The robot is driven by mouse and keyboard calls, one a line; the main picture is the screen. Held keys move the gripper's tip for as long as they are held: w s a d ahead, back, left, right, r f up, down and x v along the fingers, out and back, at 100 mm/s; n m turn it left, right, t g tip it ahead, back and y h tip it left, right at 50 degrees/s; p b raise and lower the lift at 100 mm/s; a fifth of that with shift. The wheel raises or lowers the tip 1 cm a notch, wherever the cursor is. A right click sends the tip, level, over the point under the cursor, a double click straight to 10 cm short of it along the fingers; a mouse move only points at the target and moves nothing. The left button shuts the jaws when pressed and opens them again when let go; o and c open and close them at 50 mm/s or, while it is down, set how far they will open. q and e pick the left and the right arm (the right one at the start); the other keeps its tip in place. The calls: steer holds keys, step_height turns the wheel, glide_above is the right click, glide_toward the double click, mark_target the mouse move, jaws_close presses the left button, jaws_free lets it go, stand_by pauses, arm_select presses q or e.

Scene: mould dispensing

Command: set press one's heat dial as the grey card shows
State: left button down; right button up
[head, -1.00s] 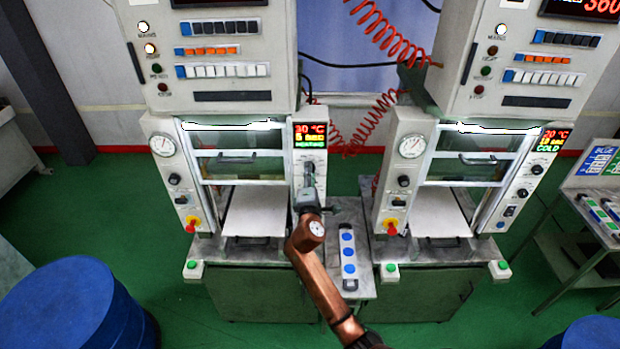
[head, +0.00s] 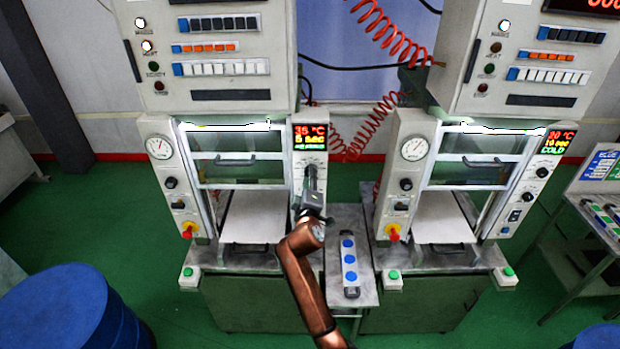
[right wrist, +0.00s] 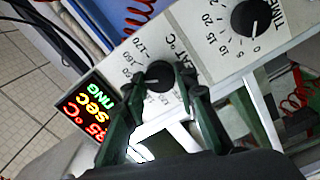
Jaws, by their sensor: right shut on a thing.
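The left press has a control panel with a lit display (head: 310,137) that reads 35 °C and 5 sec, with a green line under it. In the right wrist view the black heat dial (right wrist: 158,74) sits on the pale panel, with printed numbers such as 160 and 170 beside it. My right gripper (head: 312,184) is at this panel below the display. Its dark fingers (right wrist: 160,88) are shut on the heat dial, one on each side. The dial's pointer is hard to read. I cannot make out a grey card. My left gripper is not in view.
The time dial (right wrist: 256,19) is close to the heat dial. The right press's display (head: 558,141) reads 20 °C, 10 sec, COLD. A strip with blue buttons (head: 350,289) lies between the presses. A blue drum (head: 75,315) stands front left. A side table (head: 600,160) is at right.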

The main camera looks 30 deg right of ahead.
steer(key=shift+f, duration=0.1)
steer(key=o, duration=1.2)
steer(key=shift+c, duration=0.2)
steer(key=v, duration=1.2)
